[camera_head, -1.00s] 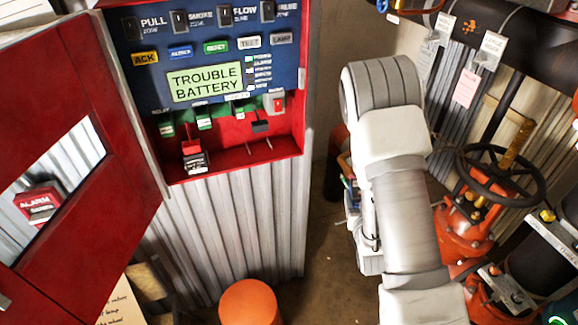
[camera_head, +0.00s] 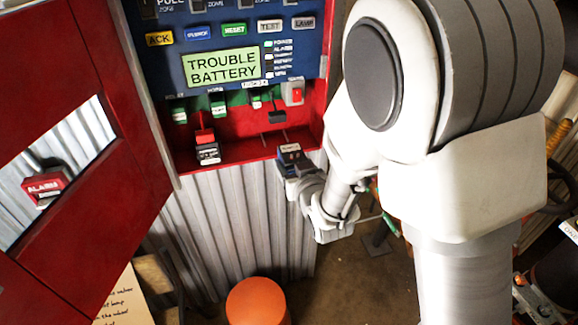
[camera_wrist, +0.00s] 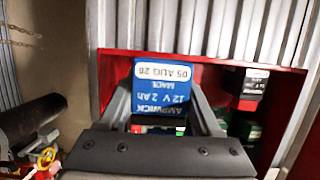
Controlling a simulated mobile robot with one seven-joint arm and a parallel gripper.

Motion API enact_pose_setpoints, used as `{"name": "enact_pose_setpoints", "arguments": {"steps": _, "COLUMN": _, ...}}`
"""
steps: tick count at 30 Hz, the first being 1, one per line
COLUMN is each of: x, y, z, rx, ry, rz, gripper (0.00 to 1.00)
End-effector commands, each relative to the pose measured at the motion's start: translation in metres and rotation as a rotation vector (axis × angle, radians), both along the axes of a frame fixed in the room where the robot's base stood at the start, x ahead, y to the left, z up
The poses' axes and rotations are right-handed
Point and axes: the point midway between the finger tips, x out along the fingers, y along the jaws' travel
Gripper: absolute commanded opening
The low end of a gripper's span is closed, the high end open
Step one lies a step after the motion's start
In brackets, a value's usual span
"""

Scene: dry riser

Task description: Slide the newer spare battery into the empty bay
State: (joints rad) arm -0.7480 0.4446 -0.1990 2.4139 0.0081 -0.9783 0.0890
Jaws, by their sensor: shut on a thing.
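My gripper (camera_head: 296,168) is shut on a blue battery (camera_head: 290,153) at the front right edge of the red cabinet shelf. In the wrist view the battery (camera_wrist: 161,84) sits between both fingers, its upside-down label reading AMPWICK, 12 V 2 Ah, made 05 AUG 28. The empty bay (camera_head: 262,147) is the right part of the red shelf, with thin metal rails and a black connector (camera_head: 277,117) above. Whether the battery touches the shelf lip I cannot tell. Another battery (camera_head: 208,153), black and white with a red connector above, stands in the left bay.
The blue panel (camera_head: 215,70) above reads TROUBLE BATTERY. The open red door (camera_head: 95,190) stands at left. An orange stool (camera_head: 257,302) is on the floor below. My arm hides much of the right side, including the valve pipework.

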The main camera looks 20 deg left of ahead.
Motion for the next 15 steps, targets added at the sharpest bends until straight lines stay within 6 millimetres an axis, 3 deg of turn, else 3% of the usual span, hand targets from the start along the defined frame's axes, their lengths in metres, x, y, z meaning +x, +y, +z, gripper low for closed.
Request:
{"name": "enact_pose_setpoints", "arguments": {"steps": 3, "x": -0.0036, "y": 0.0081, "z": 0.0052, "rx": 0.003, "ry": -0.004, "rz": 0.017, "gripper": 0.0}}
{"name": "enact_pose_setpoints", "arguments": {"steps": 15, "x": -0.0039, "y": 0.0078, "z": 0.0048, "rx": 0.004, "ry": -0.006, "rz": 0.017, "gripper": 0.0}}
